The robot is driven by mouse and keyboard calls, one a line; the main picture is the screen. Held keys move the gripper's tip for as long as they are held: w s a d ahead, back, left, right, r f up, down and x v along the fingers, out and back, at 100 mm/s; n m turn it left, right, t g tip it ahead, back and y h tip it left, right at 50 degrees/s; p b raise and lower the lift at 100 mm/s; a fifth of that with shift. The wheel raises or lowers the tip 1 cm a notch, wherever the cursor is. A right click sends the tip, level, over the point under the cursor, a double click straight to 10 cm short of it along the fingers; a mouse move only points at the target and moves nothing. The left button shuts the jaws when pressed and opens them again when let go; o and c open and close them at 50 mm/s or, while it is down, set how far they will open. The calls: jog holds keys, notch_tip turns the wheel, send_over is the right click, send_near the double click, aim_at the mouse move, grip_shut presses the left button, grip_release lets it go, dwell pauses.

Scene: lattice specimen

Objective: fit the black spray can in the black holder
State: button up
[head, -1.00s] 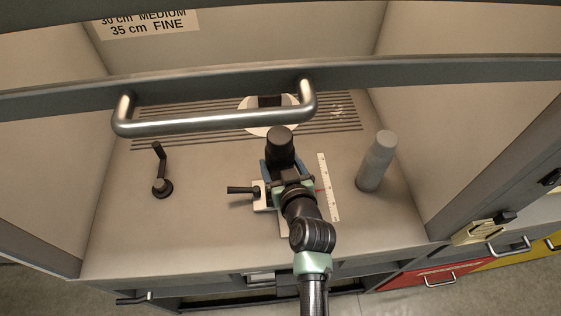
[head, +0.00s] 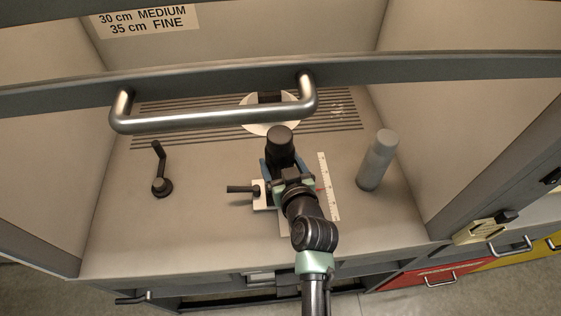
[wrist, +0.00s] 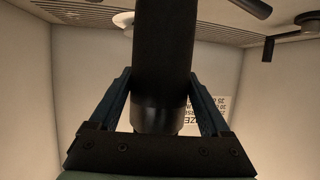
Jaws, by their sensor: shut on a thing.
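My gripper (head: 280,168) is shut on the black spray can (head: 279,145), over the middle of the booth floor. In the wrist view the can (wrist: 163,55) stands between the two blue fingers, and its ringed end shows near the palm. Below and left of the gripper is a pale block with a black side lever (head: 241,189), beside a white ruler. My gripper and arm cover most of that spot, so I cannot make out the black holder there or tell whether the can touches it.
A grey cylinder (head: 377,161) stands to the right. A black crank-like handle (head: 160,172) stands to the left. A white disc (head: 268,128) lies behind, on the slotted floor. A metal bar handle (head: 215,122) crosses in front of the disc. Booth walls close both sides.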

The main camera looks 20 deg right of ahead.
jog(key=shift+f, duration=0.1)
dwell(0.4)
jog(key=shift+f+b, duration=0.6)
jog(key=shift+b, duration=0.2)
jog(key=shift+f+b, duration=0.95)
jog(key=shift+b, duration=0.05)
dwell(0.4)
jog(key=shift+s+f, duration=0.15)
jog(key=shift+f, duration=0.25)
jog(key=o, duration=1.2)
jog(key=shift+r, duration=0.1)
jog(key=shift+s+r, duration=0.2)
jog(key=shift+s, duration=0.15)
jog(key=p+v, duration=0.1)
jog(key=v, duration=0.3)
jog(key=shift+a+p, duration=0.1)
jog(key=shift+p, duration=0.25)
